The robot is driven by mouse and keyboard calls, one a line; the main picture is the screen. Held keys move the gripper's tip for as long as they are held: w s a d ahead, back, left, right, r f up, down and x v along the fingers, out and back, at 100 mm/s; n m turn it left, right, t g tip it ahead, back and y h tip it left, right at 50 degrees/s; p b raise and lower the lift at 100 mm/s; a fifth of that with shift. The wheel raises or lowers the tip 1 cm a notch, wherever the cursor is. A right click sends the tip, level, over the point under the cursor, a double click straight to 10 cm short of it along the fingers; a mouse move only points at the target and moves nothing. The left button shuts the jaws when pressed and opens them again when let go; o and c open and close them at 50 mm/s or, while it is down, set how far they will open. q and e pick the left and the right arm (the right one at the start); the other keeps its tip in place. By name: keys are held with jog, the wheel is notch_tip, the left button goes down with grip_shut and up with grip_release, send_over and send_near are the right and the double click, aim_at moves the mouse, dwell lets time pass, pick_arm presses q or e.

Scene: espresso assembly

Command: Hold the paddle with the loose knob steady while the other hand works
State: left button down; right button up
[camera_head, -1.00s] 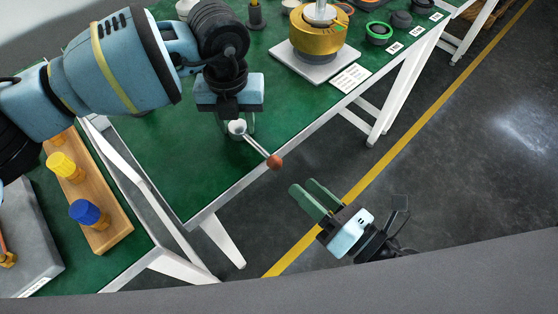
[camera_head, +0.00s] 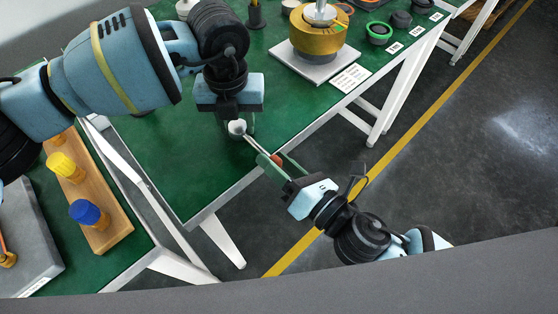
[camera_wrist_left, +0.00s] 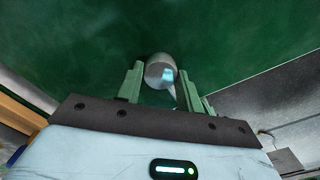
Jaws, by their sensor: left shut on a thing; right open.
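The paddle (camera_head: 237,127) has a silver rounded end and a thin metal rod that slants down to the right, past the green table's edge. My left gripper (camera_head: 241,132) is shut on the rounded end from above, and the wrist view shows this silver end (camera_wrist_left: 160,72) between its green fingers (camera_wrist_left: 161,78). The reddish-brown knob (camera_head: 280,158) is at the rod's far end, partly hidden by a green finger. My right gripper (camera_head: 272,164) is open, with its fingers at the knob; whether they touch it I cannot tell.
A golden round machine part (camera_head: 318,36) stands on a pale plate at the back of the table. Green and dark rings (camera_head: 379,32) lie to its right. A wooden rack (camera_head: 104,233) with yellow and blue-capped items is at left. The floor beyond the table edge is open.

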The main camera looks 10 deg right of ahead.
jog(key=shift+c, duration=0.4)
grip_shut()
jog(key=shift+m, duration=0.4)
jog(key=m, duration=1)
jog(key=shift+f, duration=0.15)
jog(key=m, duration=1)
jog(key=shift+f, duration=0.1)
jog(key=shift+m, duration=0.4)
